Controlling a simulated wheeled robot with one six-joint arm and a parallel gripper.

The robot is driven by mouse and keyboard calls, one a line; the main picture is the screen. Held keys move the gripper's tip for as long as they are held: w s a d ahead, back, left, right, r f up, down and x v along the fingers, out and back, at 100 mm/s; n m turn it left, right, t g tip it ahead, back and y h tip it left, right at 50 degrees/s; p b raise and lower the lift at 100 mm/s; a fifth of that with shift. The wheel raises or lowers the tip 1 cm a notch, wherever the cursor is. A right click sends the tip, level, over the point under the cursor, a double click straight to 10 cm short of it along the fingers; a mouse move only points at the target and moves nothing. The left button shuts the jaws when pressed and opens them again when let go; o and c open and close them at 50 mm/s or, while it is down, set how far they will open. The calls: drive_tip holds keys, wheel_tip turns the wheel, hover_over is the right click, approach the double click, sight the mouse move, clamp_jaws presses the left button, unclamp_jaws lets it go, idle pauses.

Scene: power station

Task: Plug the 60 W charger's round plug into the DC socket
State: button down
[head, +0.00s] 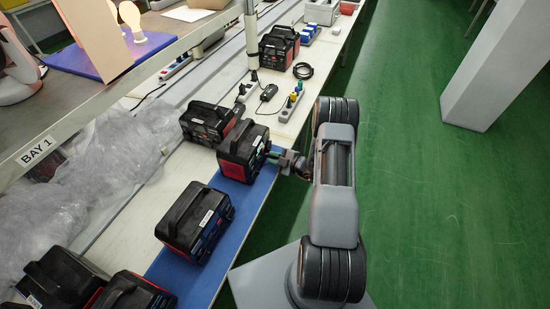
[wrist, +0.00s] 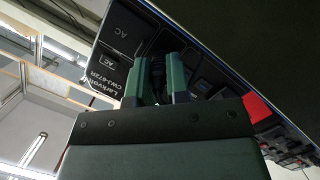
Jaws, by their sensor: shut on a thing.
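A black and red power station (head: 240,158) stands on the blue mat at the table's front edge. My gripper (head: 278,158) is at its right-hand face. In the wrist view the panel (wrist: 118,45) reads "Larkvolt CWJ-672R" and has outlets marked AC. My gripper's two green fingers (wrist: 161,82) are close to this panel, shut on a dark slim plug (wrist: 157,74). The plug's tip and the DC socket are hidden or too dark to make out, so I cannot tell whether they touch. A small black adapter (head: 268,92) with a thin cable lies on the table further back.
Other power stations stand close by, one behind (head: 203,122) and one nearer on the blue mat (head: 193,222). Crumpled plastic wrap (head: 110,160) covers the left. The green floor at right is open.

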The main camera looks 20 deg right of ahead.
drive_tip(key=shift+w+a, duration=0.15)
idle(0.6)
drive_tip(key=c, duration=1)
unclamp_jaws()
drive_tip(key=b+v, duration=0.1)
drive_tip(key=v, duration=1.3)
drive_tip(key=shift+b, duration=0.35)
drive_tip(key=shift+w, duration=0.1)
